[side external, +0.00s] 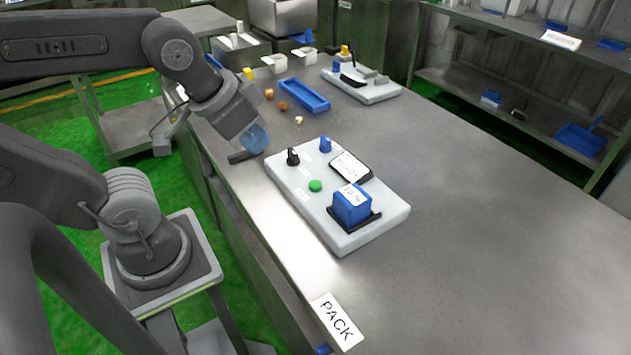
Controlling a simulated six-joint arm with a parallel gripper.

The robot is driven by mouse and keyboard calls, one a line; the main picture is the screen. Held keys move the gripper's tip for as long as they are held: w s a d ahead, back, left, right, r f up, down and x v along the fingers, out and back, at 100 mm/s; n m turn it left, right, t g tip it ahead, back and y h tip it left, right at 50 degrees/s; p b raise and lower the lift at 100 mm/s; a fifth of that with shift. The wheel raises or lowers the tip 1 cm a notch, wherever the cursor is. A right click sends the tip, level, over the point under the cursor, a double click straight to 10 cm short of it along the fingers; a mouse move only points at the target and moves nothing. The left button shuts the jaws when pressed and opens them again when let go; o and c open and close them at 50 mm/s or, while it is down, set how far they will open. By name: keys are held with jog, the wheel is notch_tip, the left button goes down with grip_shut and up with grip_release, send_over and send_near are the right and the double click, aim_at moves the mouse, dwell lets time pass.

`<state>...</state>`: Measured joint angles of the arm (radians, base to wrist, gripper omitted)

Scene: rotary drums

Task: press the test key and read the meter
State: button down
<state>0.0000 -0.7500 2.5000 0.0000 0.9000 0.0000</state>
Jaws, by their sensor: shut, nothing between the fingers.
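A light grey panel (286,183) lies on the metal table. It carries a round green button (315,186), a black knob (292,156), a blue knob (325,144) and a black-framed meter (350,167) with a white face. The meter's reading is too small to make out. A blue block (350,208) with a white label sits on a black holder at the panel's front right. The key lettering cannot be read. My gripper (256,140), with blue at its end, is shut and empty. It is beside the panel's far left corner, left of the black knob and apart from the green button.
A blue tray (304,96) and small brown and pale pieces (283,106) lie behind the panel. A second grey panel (372,93) stands farther back. A white "PACK" label (337,322) is at the table's front edge. The table (490,215) is clear on the right.

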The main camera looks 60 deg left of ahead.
jog(key=m+t+h, duration=0.3)
jog(key=m+h, duration=0.1)
jog(key=m, duration=1)
send_over(315, 185)
notch_tip(315, 185, down, 8)
jog(key=shift+r, duration=0.15)
jog(key=shift+f, duration=4.4)
jog(key=shift+f, duration=0.1)
